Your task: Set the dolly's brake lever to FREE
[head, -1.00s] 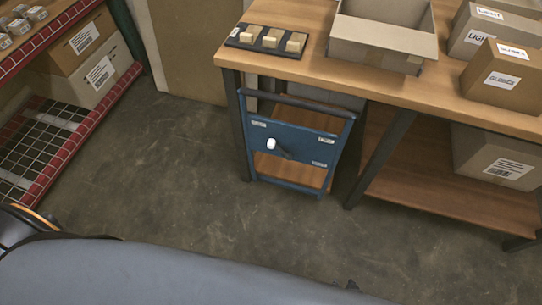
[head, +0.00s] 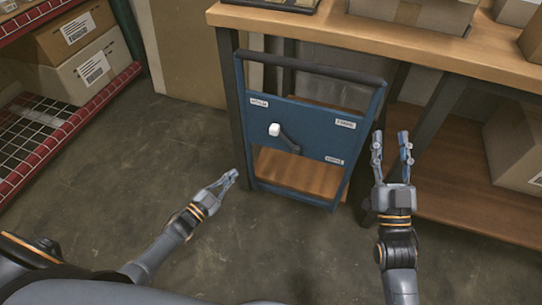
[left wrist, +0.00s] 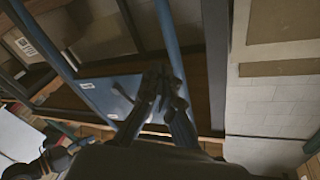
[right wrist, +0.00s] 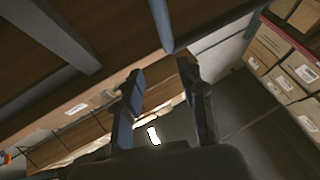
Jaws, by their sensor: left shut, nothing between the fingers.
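The dolly is a blue frame with a dark top bar and a blue panel (head: 312,116) standing at the workbench. Its brake lever (head: 287,140) is a dark arm with a white knob (head: 274,129), pointing up and left from its pivot. Small white labels sit at the panel's upper left (head: 259,102), right (head: 345,124) and lower right (head: 334,161); I cannot read them surely. My left gripper (head: 235,175) is shut and empty, left of and below the knob, apart from it. The panel also shows in the left wrist view (left wrist: 105,97). My right gripper (head: 392,140) is open and empty, right of the dolly.
The wooden workbench (head: 430,45) overhangs behind the dolly, with an open carton (head: 415,12) on top. Its dark leg (head: 230,85) stands close left of the dolly. A red-edged rack (head: 85,128) with boxes is at the left. The floor in front is clear.

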